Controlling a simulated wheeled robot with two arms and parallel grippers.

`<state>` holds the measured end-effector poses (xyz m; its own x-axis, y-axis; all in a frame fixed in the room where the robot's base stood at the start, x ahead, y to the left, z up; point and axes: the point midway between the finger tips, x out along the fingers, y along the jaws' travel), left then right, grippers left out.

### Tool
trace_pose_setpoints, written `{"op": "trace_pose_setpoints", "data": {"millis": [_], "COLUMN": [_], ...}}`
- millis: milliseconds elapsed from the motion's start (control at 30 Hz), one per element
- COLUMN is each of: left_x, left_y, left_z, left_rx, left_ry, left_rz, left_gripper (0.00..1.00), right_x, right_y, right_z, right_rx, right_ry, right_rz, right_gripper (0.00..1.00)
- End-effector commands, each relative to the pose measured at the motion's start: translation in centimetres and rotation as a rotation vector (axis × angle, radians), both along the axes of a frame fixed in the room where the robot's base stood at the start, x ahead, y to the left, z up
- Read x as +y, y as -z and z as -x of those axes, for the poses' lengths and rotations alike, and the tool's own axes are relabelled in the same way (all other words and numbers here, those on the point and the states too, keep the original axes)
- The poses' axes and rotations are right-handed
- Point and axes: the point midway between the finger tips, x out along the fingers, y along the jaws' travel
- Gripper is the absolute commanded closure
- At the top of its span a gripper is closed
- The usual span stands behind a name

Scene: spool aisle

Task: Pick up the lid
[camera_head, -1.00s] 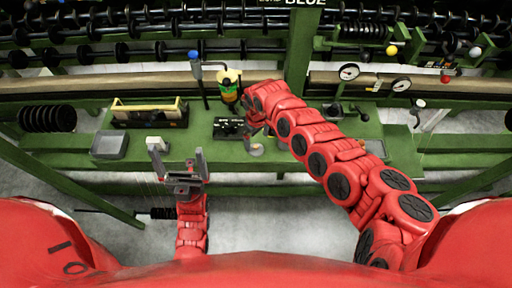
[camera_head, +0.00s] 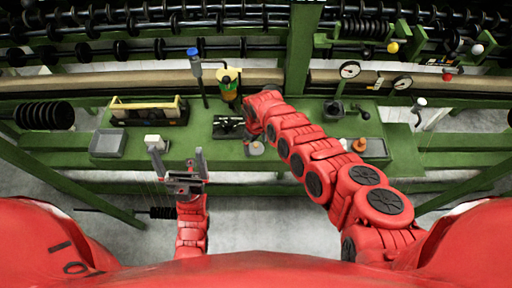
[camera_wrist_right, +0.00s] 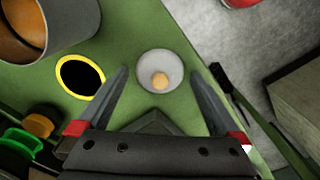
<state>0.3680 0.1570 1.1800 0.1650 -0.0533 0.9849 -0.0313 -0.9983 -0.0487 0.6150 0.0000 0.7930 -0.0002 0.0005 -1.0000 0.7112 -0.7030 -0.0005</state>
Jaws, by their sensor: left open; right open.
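The lid (camera_wrist_right: 160,60) is a small pale grey round piece with an orange knob on the green bench. In the right wrist view it lies between the fingertips of my right gripper (camera_wrist_right: 160,74), which is open and empty with a finger to each side. I cannot tell how high the fingertips are above it. In the head view the lid (camera_head: 257,149) shows just below my right gripper (camera_head: 250,134), whose fingers are hard to make out. My left gripper (camera_head: 176,160) is open and empty in front of the bench edge, below a small pale block (camera_head: 153,141).
In the right wrist view a grey cylinder (camera_wrist_right: 72,22) with orange inside and a yellow-rimmed black disc (camera_wrist_right: 80,76) are close on the left. A grey tray (camera_head: 108,143), a toolbox (camera_head: 148,110) and a blue-topped lever (camera_head: 196,68) stand on the bench (camera_head: 200,133).

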Motion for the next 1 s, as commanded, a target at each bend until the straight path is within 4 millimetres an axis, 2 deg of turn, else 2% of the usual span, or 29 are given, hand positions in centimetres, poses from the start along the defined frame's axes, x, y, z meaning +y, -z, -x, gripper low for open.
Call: {"op": "trace_pose_setpoints", "data": {"millis": [33,67,533,1000], "left_x": [0.0,0.0,0.0,0.0], "left_y": [-0.01,-0.01,0.01,-0.02], "left_z": [0.0,0.0,0.0,0.0], "left_rx": [0.0,0.0,0.0,0.0], "left_ry": [0.0,0.0,0.0,0.0], "left_rz": [0.0,0.0,0.0,0.0], "left_gripper": [0.0,0.0,0.0,0.0], "right_x": [-0.01,-0.01,-0.06,-0.14], "right_y": [-0.01,-0.01,0.05,0.08], "right_z": [0.0,0.0,0.03,0.19], "right_rx": [0.0,0.0,0.001,0.005], "right_ry": [0.0,0.0,0.001,0.001], "right_rz": [0.0,0.0,0.001,0.002], "right_gripper": [0.04,0.09,0.93,0.95]}}
